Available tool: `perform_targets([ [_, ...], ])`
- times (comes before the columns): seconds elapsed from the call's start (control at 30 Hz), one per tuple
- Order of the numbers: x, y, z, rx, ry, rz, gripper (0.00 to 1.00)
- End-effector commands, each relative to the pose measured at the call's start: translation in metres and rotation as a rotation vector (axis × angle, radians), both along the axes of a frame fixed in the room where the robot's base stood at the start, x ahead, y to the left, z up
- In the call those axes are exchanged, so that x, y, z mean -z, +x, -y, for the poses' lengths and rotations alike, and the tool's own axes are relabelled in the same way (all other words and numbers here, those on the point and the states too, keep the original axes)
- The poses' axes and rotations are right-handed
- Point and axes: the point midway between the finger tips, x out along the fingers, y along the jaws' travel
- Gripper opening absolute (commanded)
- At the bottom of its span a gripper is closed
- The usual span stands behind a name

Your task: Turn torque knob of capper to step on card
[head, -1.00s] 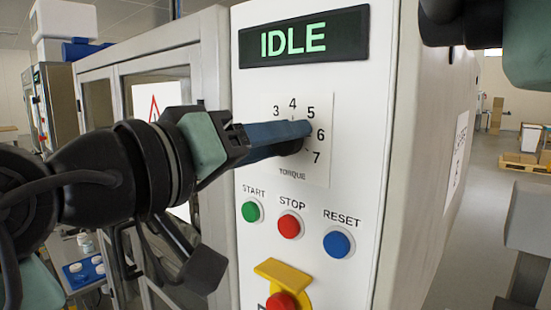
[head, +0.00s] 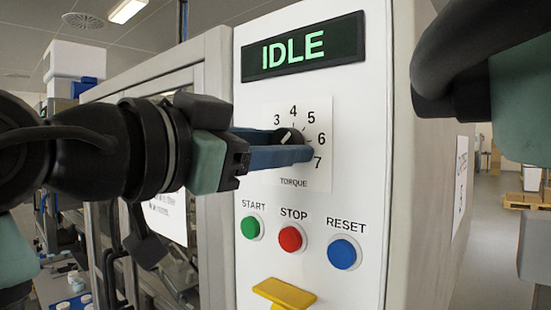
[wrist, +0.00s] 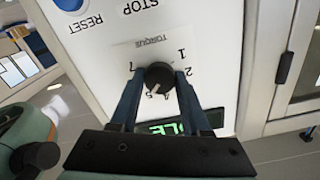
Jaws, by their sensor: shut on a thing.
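The dark round torque knob (head: 288,138) sits on a white dial plate (head: 322,128) on the capper's front panel, with numbers around it and "TORQUE" below. My gripper (head: 290,150) reaches in from the left, its blue fingers shut on the knob; the near finger covers the knob's lower part. In the wrist view, the knob (wrist: 159,76) sits between the two fingertips of my gripper (wrist: 160,78). Its pale pointer line there points towards about the 5, though the exact step is hard to read. A white sheet (head: 166,217) shows on the door behind my arm; its text is mostly hidden.
The display (head: 303,47) reads IDLE above the dial. Below are the green START (head: 251,227), red STOP (head: 291,238) and blue RESET (head: 343,252) buttons, with a yellow part (head: 284,293) beneath. Another sheet (head: 460,185) is on the capper's side.

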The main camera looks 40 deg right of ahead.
Motion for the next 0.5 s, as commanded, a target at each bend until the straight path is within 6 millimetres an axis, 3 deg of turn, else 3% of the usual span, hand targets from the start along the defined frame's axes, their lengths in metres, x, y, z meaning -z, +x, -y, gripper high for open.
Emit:
perform_targets([
  [0.5,0.0032,0.0003,0.0003,0.002,0.041,0.428,0.0],
])
